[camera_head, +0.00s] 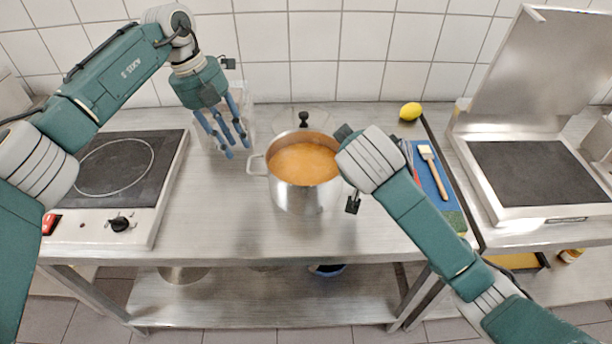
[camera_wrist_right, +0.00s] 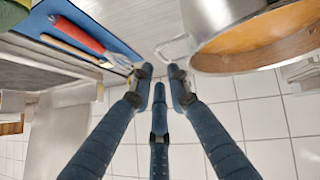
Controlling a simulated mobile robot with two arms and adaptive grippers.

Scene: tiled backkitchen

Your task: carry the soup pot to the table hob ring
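The steel soup pot (camera_head: 300,200), full of orange soup, stands upright on the steel table, right of the table hob. Its left handle (camera_head: 257,166) is free. The hob ring (camera_head: 115,167) is a pale, empty circle on the dark hob plate at the left. My left gripper (camera_head: 232,140) is open and empty, above and left of the pot. My right gripper (camera_wrist_right: 162,78) is open, with a gap between its fingertips, close to the pot's other handle (camera_wrist_right: 176,50); I cannot tell if they touch. In the head view my right wrist hides this handle.
A glass lid with a black knob (camera_head: 304,119) is behind the pot, and a clear container (camera_head: 238,100) is behind my left gripper. A blue board (camera_head: 428,182) with a brush (camera_head: 433,168) lies right of my right wrist, near a lemon (camera_head: 410,111). The table between hob and pot is clear.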

